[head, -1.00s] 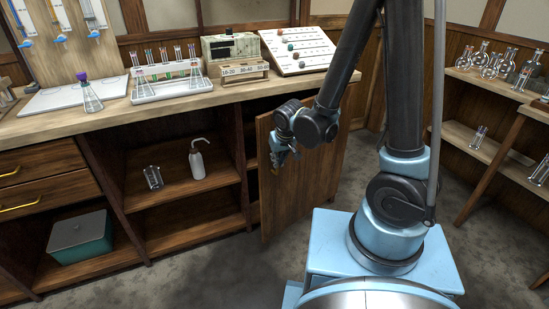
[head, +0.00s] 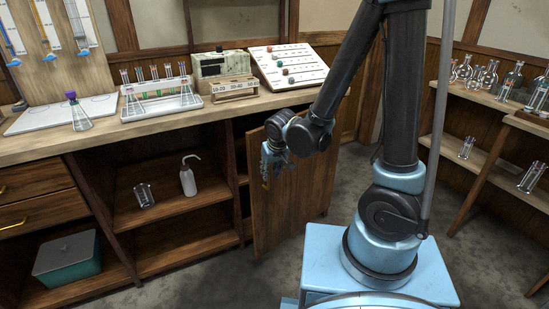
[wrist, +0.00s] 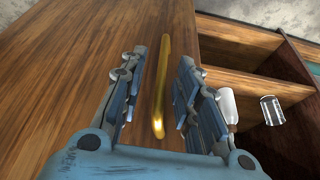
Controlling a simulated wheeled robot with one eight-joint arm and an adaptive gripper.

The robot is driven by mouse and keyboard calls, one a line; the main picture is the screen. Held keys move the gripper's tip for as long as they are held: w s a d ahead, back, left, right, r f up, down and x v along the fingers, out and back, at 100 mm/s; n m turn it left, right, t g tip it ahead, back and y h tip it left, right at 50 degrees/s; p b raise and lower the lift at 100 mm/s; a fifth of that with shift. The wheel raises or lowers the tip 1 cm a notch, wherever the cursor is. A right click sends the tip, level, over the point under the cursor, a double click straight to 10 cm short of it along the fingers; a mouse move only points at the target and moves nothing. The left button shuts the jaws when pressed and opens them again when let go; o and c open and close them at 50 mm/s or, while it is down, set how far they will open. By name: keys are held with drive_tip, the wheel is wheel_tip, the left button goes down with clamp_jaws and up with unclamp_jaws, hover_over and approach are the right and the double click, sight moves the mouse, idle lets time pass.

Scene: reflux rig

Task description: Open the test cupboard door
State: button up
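The cupboard door (head: 305,200) is a brown wooden panel under the right part of the bench. It stands swung outward from the cupboard, with the dark interior partly showing to its left. My gripper (head: 268,170) is at the door's outer face near its free edge. In the wrist view the brass bar handle (wrist: 161,85) lies on the door (wrist: 75,85) between the two fingers of my gripper (wrist: 160,82). The fingers are apart, with a visible gap on each side of the handle. In the head view the gripper hides the handle's upper part.
Open shelves left of the door hold a white wash bottle (head: 188,176) and a glass beaker (head: 144,195). A teal box (head: 68,258) sits lower left. Glassware stands on the bench (head: 110,139) and on the right-hand shelves (head: 485,158). Grey floor is clear before the cupboard.

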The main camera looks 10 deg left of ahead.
drive_tip(key=v, duration=0.9)
drive_tip(key=shift+r, duration=0.2)
idle(0.3)
drive_tip(key=shift+d, duration=0.1)
